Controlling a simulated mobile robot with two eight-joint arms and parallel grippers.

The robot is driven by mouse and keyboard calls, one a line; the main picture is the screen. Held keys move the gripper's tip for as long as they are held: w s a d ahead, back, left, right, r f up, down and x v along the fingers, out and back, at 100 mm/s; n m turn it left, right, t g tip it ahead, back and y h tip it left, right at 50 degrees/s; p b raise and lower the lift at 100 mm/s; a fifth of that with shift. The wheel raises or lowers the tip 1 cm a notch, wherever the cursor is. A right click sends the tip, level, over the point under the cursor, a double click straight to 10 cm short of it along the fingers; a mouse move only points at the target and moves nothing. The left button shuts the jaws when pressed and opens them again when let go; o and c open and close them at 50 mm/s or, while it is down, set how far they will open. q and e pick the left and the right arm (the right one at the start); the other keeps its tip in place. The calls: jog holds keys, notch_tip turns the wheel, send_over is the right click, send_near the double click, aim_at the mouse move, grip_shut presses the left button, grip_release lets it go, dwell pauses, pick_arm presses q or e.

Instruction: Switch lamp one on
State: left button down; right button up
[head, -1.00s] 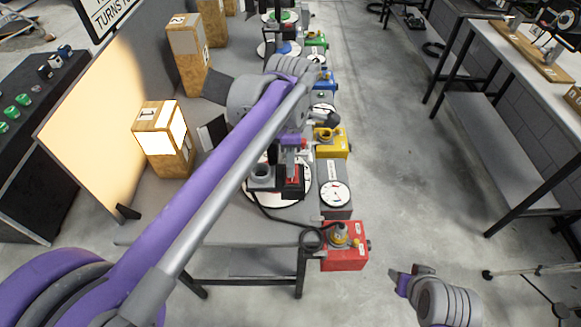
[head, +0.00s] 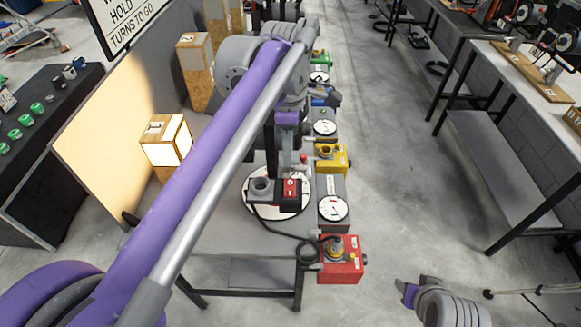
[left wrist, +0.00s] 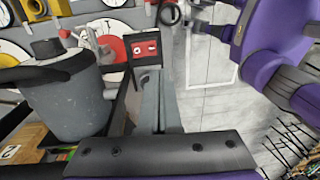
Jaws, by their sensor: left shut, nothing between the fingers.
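Lamp one, a wooden box marked 1 (head: 166,142), stands left on the bench and its front face glows bright. A small red-faced switch box (head: 291,189) sits on a white dial beside a grey cup-shaped part. It also shows in the left wrist view (left wrist: 146,47), just beyond my fingers. My left gripper (head: 279,160) is shut and empty, pointing down close behind the switch box. I cannot tell if it touches it. In the left wrist view the left gripper (left wrist: 158,85) has its fingers together. My right gripper (head: 409,291) hangs over the floor at lower right, its jaws unclear.
A lever with a red knob (head: 303,159) stands close to my left fingers. A red box (head: 342,261) and a yellow box (head: 330,157) line the bench's right edge. A warm-lit panel (head: 95,165) stands behind the lamp. Open floor (head: 415,170) lies to the right.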

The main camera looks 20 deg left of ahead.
pick_arm(q)
jog(key=r, duration=0.3)
jog(key=shift+s+d+r, duration=0.1)
jog(key=shift+s+r, duration=0.1)
jog(key=shift+s, duration=0.05)
jog(key=s+a+f+m+t, duration=0.2)
jog(key=s+f+m, duration=0.4)
jog(key=f+m, duration=0.4)
jog(key=s+a+f+m+t, duration=0.1)
jog(key=s+f+m+t, duration=0.4)
jog(key=f+m, duration=0.6)
jog(key=shift+s+a+f, duration=0.4)
jog(key=shift+s+f, duration=0.1)
jog(key=shift+s, duration=0.2)
